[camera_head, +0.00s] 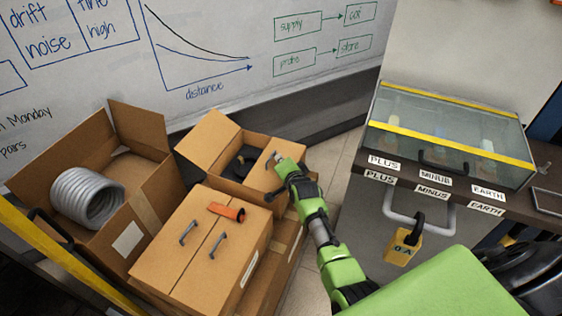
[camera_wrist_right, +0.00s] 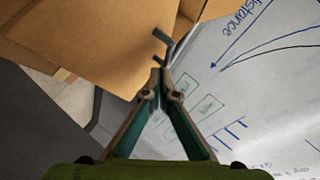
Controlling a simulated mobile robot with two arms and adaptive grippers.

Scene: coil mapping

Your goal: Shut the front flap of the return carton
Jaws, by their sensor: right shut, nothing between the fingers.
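An open brown carton (camera_head: 207,143), which I take to be the return carton, stands in the middle against the whiteboard wall. A coiled black item (camera_head: 241,163) lies inside it. Its flaps stand open at several sides; I cannot tell exactly how far the front one leans. My right gripper (camera_head: 273,160) is shut and empty at the carton's right side. In the right wrist view, its fingertips (camera_wrist_right: 162,84) are close to a dark handle (camera_wrist_right: 163,40) on a brown cardboard panel; I cannot tell whether they touch. My left gripper is not in view.
A closed carton (camera_head: 178,252) with two dark handles and an orange tool (camera_head: 226,211) stands in front. An open carton with a grey coil (camera_head: 87,197) stands left. A glass-topped cabinet (camera_head: 446,135) with a padlock (camera_head: 404,246) stands right. Floor shows between.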

